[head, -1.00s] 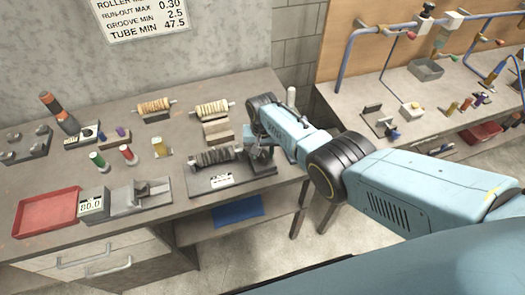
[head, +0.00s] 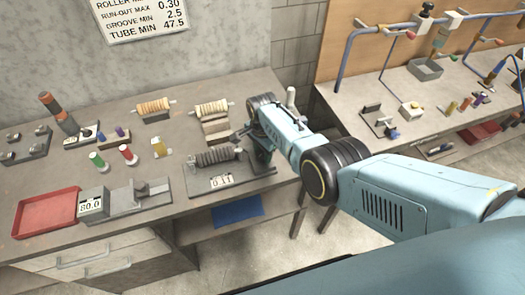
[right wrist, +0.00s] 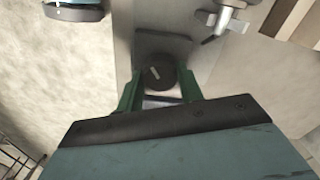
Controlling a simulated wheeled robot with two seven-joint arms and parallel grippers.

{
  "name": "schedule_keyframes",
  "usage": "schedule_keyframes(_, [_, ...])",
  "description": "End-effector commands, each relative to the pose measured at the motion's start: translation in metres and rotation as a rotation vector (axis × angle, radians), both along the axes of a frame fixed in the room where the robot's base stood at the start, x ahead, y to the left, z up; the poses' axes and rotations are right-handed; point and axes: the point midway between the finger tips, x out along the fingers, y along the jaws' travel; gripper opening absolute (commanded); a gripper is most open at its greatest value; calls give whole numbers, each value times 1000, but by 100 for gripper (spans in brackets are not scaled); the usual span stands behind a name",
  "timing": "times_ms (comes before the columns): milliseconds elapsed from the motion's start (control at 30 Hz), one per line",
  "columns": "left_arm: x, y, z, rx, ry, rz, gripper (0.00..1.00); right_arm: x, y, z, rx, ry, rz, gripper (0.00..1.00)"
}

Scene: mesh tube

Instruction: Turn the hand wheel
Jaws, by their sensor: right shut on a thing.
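The hand wheel (right wrist: 158,76) shows in the right wrist view as a dark round knob with a pale mark on its face. My right gripper (right wrist: 160,92) has its two green fingers on either side of it and is shut on it. In the head view this gripper (head: 264,157) is at the right end of a fixture with a dark ribbed roller (head: 214,158); the wheel is mostly hidden there by the gripper. A small white display (head: 221,181) sits on the fixture's front. My left gripper is not in view.
Two more rollers (head: 154,106) (head: 211,109) lie on stands behind. A red tray (head: 47,214), a gauge reading 80.0 (head: 90,206) and several coloured plugs (head: 126,153) stand to the left. A white upright post (head: 291,98) rises behind my wrist.

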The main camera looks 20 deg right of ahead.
Motion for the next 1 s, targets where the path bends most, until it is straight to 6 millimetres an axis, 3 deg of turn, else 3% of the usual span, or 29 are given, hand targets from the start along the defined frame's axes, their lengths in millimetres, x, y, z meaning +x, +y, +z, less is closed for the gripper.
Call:
schedule_keyframes(300, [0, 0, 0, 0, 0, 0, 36, 2, 0, 2, 0, -7, -107, 14])
schedule_keyframes(800, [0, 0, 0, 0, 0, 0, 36, 2, 0, 3, 0, -8, -124, 14])
schedule_keyframes(833, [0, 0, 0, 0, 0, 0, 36, 2, 0, 3, 0, -8, -124, 38])
schedule_keyframes(1000, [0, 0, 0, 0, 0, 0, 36, 2, 0, 2, 0, -5, -123, 59])
